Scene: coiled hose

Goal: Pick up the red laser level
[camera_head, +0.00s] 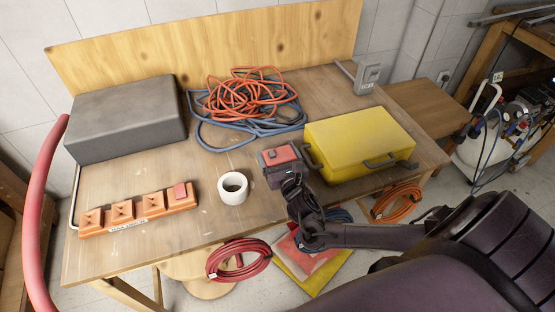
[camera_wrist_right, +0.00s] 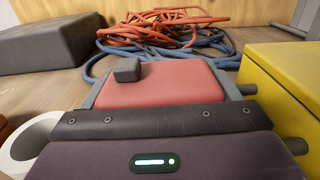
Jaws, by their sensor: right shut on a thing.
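In the right wrist view the level's red face (camera_wrist_right: 165,84) with a dark knob fills the middle, just beyond the gripper's dark body. The gripper hides the level's lower part, and I cannot tell whether it touches the table. My left gripper is out of view.
A yellow case (camera_head: 355,137) stands close on the right, a white roll (camera_head: 233,190) on the left. Behind lie tangled orange and blue hoses (camera_head: 250,98). A grey box (camera_head: 125,118) and an orange rack (camera_head: 137,211) occupy the table's left. A red tube (camera_head: 37,210) curves at far left.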

